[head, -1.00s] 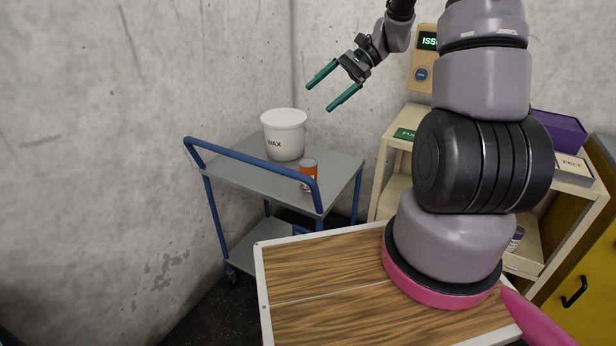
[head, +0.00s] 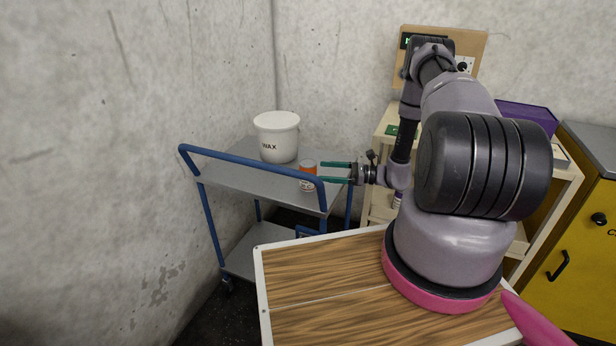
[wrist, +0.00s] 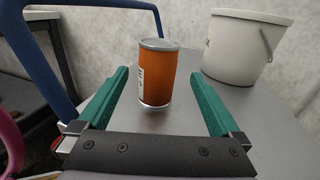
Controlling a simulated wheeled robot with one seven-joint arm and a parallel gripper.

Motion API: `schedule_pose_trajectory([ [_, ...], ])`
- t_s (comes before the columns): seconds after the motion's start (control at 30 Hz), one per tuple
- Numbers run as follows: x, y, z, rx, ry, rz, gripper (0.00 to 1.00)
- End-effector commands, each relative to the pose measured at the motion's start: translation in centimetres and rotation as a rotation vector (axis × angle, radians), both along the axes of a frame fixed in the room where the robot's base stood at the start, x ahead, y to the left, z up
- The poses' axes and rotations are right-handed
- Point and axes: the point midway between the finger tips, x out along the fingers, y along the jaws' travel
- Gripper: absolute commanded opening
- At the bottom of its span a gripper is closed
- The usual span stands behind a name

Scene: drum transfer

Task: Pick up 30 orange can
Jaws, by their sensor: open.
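The orange can (head: 308,168) stands upright on the grey top shelf of the blue-handled trolley, near its front right. In the wrist view the can (wrist: 159,75) has a grey lid, a pale label on its left side and a white lower rim. It is centred between and just beyond the green fingers. My gripper (head: 320,172) is open and level with the can, coming in from the right in the head view. In the wrist view my gripper (wrist: 160,90) has a finger on each side, with visible gaps to the can.
A white WAX bucket (head: 277,138) stands behind the can, and right of it in the wrist view (wrist: 240,50). The trolley's blue handle rail (head: 250,160) runs along the near side. A cream shelf unit (head: 384,140) stands to the right.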

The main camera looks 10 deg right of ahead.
Motion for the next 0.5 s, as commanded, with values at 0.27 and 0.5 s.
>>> schedule_pose_trajectory([
  [0.27, 1.2, 3.8, 0.1, -0.003, -0.001, 0.005, 1.00],
  [0.5, 1.9, 6.3, 0.0, -0.001, -0.001, 0.009, 1.00],
])
